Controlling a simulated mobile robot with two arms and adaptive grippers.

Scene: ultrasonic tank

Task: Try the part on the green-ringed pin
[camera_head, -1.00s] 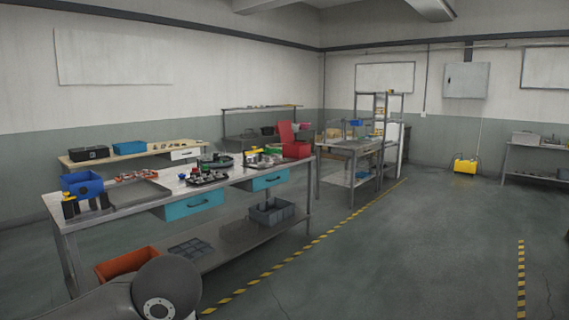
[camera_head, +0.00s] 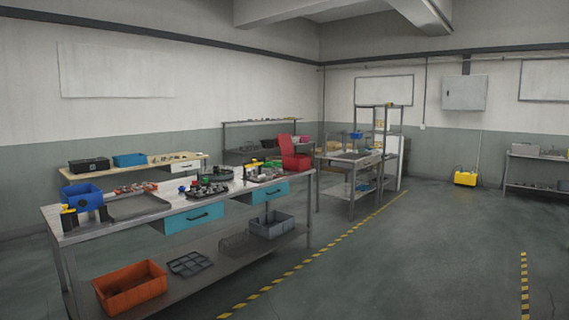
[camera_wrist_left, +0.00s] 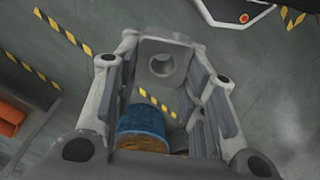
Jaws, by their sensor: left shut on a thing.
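In the left wrist view my left gripper (camera_wrist_left: 165,55) is shut on a light grey block with a round hole (camera_wrist_left: 178,47), held between its fingertips above the floor. A blue, round-topped thing with a tan lower part (camera_wrist_left: 144,125) shows between the fingers nearer the palm; I cannot tell what it is or how far away it lies. No arm shows in the head view, and my right gripper is out of sight. I cannot make out a green-ringed pin among the small items on the workbench (camera_head: 140,233).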

